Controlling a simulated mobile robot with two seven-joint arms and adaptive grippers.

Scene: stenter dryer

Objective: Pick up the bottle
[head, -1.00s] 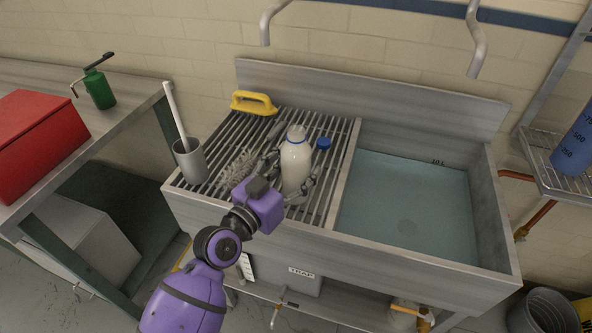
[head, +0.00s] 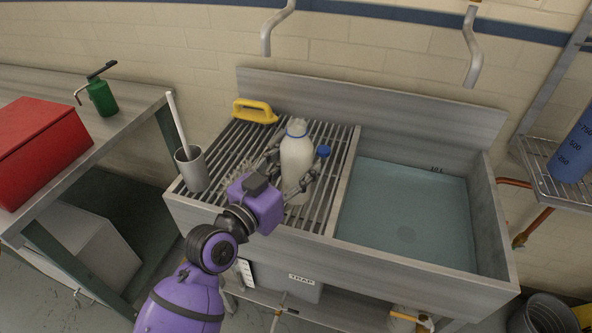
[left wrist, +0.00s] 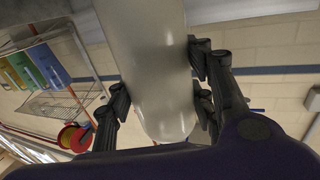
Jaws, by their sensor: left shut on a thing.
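The bottle (head: 297,155) is white with a blue ring near its top. It stands upright in my left gripper (head: 293,167), over the slatted drainboard of the sink. My left gripper is shut on it, with dark fingers on both sides of its body. The bottle seems held a little above the slats; its base is partly hidden by the gripper. In the left wrist view, the bottle (left wrist: 155,70) fills the middle between the fingers, with its rounded end showing. My right gripper is not in view.
The water-filled basin (head: 405,215) is right. Two pipes hang above.

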